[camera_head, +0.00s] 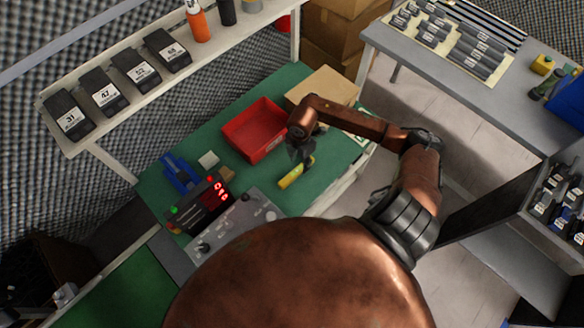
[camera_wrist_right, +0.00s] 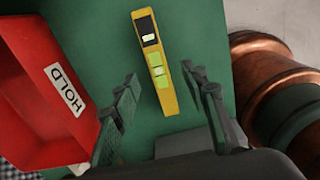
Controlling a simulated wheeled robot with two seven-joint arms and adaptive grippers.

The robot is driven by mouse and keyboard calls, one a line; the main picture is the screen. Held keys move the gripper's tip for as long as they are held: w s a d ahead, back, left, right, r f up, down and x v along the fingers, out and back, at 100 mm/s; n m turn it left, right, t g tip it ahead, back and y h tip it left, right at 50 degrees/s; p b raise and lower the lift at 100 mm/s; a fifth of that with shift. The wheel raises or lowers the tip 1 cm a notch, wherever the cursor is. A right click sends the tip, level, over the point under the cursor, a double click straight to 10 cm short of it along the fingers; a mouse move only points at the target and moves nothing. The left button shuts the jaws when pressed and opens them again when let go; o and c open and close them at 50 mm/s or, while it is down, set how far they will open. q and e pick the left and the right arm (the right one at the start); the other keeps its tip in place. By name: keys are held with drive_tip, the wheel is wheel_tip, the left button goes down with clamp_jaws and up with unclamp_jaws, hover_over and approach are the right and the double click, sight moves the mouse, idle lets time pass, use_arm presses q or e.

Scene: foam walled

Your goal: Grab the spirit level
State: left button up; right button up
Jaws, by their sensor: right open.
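The spirit level (camera_head: 296,172) is a short yellow bar lying on the green bench top, in front of the red bin. In the right wrist view the spirit level (camera_wrist_right: 157,62) shows black and light green patches on its upper face and points away from me. My right gripper (camera_wrist_right: 162,98) is open, with one finger on each side of the level's near part, and appears above it without holding it. In the head view my right gripper (camera_head: 302,152) hangs over the level's far end and partly hides it. My left gripper is not in view.
A red bin (camera_head: 256,130), marked HOLD in the wrist view, stands close left of the level. A cardboard box (camera_head: 325,85) is behind. A device with red digits (camera_head: 205,200), a blue item (camera_head: 180,175) and a grey panel (camera_head: 232,222) stand left and nearer.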

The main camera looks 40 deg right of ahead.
sight(297, 171)
drive_tip(key=f, duration=0.3)
drive_tip(key=shift+w+a+f+b, duration=0.15)
drive_tip(key=shift+w+a+b, duration=0.05)
drive_tip(key=shift+a+b, duration=0.15)
wheel_tip(297, 171, down, 4)
drive_tip(key=shift+a+r+b, duration=0.1)
drive_tip(key=shift+r+b, duration=0.1)
drive_tip(key=shift+b, duration=0.2)
drive_tip(key=shift+f, duration=0.25)
drive_tip(key=shift+r, duration=0.1)
drive_tip(key=c, duration=0.8)
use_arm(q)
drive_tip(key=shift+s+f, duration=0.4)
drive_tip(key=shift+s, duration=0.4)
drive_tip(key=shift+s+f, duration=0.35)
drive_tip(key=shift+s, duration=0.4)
use_arm(e)
clamp_jaws()
